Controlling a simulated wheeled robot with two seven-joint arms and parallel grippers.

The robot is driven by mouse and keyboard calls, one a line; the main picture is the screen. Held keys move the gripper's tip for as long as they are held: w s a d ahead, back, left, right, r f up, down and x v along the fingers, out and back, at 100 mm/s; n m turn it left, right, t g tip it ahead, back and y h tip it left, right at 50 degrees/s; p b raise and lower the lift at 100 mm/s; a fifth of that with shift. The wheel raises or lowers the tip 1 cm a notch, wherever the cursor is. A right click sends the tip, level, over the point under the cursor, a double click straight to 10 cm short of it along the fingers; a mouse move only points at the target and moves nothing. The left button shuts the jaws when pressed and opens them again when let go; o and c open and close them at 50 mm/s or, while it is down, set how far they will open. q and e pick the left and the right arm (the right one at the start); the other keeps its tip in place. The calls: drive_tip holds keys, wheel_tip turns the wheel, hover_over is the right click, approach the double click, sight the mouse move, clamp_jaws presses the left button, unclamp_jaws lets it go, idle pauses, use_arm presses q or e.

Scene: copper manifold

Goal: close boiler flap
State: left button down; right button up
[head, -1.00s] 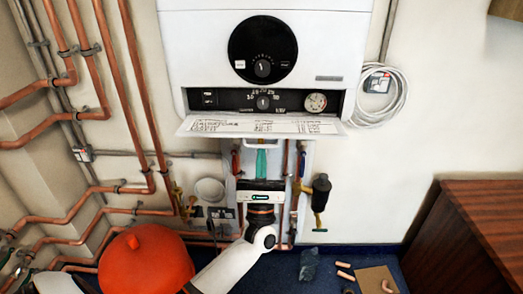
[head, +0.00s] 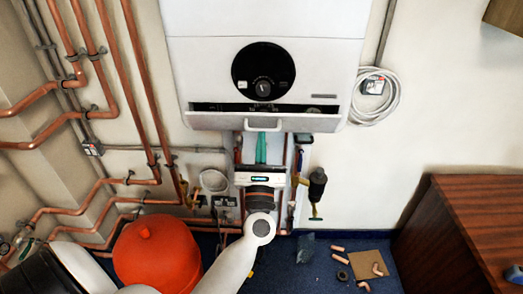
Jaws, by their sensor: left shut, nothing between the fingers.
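The white boiler (head: 262,70) hangs on the wall at the top middle of the head view. Its flap (head: 225,122) at the bottom edge stands nearly upright, with a dark gap above it. A white handle (head: 263,124) sits on the flap's front. My left gripper (head: 262,148) is just below the flap, pointing up, with shut greenish fingers and nothing between them. Their tips reach up close to the flap's lower edge; I cannot tell whether they touch it. My right gripper is not in view.
Copper pipes (head: 140,85) run along the left wall. A red vessel (head: 150,255) stands at lower left, beside my left arm. A black-handled valve (head: 317,185) is right of the gripper. A wooden cabinet (head: 465,235) stands at right. Pipe pieces lie on the blue floor.

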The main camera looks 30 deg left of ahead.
sight(262, 126)
use_arm(q)
drive_tip(key=shift+w+a+r, duration=0.1)
drive_tip(key=shift+w+r, duration=0.15)
drive_tip(key=shift+r, duration=0.45)
drive_tip(key=shift+w+a+r, duration=0.2)
drive_tip(key=shift+w+r, duration=0.15)
drive_tip(key=shift+r, duration=0.2)
drive_tip(key=shift+w+a+r, duration=0.2)
drive_tip(key=shift+w+r, duration=0.1)
drive_tip(key=shift+r, duration=0.25)
drive_tip(key=shift+r, duration=0.1)
